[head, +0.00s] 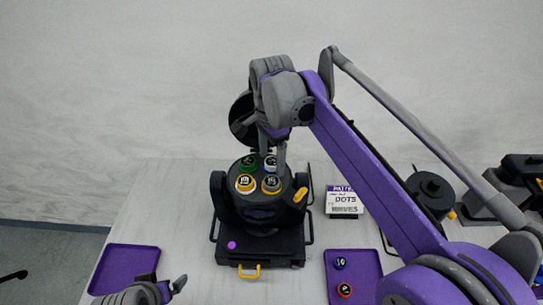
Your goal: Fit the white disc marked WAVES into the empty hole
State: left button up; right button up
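A black stage lamp (262,207) stands on the table with its round face up. Its face bears a green-rimmed disc (248,162), a yellow-rimmed disc (245,184) at front left and another yellow-rimmed disc (271,184) at front right. The white disc (270,167) is at the back right of the face, between the fingers of my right gripper (272,157), which points down and looks shut on it. Its marking is too small to read, and whether it is seated is unclear. My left gripper (168,288) is open and empty at the bottom left.
A purple tray (125,262) at the left looks empty. A second lamp (430,190) stands behind my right arm.

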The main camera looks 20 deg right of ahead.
pick_arm(q)
jog(key=shift+w+r+p, duration=0.45)
jog(key=shift+r+p, duration=0.05)
jog(key=shift+r, duration=0.3)
pick_arm(e)
notch_tip(320, 180, up, 11)
pick_arm(q)
jog(key=shift+s, duration=0.1)
pick_arm(e)
jog(key=shift+f, duration=0.15)
